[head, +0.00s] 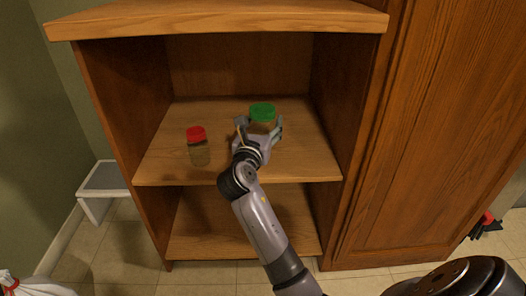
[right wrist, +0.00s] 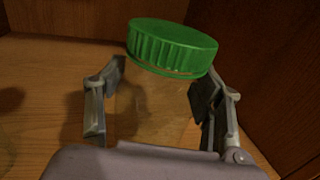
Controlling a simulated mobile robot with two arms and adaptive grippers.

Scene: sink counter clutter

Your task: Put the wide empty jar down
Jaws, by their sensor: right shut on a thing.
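The wide clear jar with a green lid (head: 263,113) is over the middle shelf of the wooden cabinet, right of centre. My right gripper (head: 261,125) is shut around its body, one finger on each side. In the right wrist view the jar (right wrist: 152,108) looks see-through and empty under its ribbed green lid. Its base is hidden behind my gripper, so I cannot tell whether it touches the shelf board (head: 290,166). My left gripper is not in view.
A narrower jar with a red lid (head: 198,151) stands on the same shelf, left of my gripper near the front. The shelf's right side is bare up to the side wall. The top board (head: 220,20) overhangs. A small grey stool (head: 103,179) stands left of the cabinet.

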